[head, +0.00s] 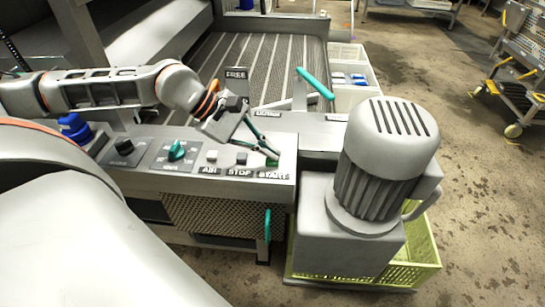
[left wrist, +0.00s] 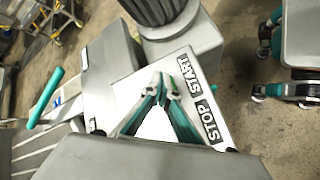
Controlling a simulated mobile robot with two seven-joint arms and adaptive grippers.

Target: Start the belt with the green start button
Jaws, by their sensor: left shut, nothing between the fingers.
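The control panel (head: 225,180) carries a green start button (head: 271,162) at its right end, above the START label (head: 273,175). My left gripper (head: 268,152) is shut and empty, its fingertips right at the button; I cannot tell if they touch it. In the left wrist view my closed fingertips (left wrist: 162,82) are beside the START label (left wrist: 190,74), and the button is not clearly seen. The STOP label (left wrist: 208,120) is nearer the palm. The dark striped belt (head: 265,58) lies behind the panel. My right gripper is not in view.
A big grey motor (head: 385,165) stands close on the right, above a yellow-green crate (head: 425,250). A teal lever (head: 315,83) rises behind the panel.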

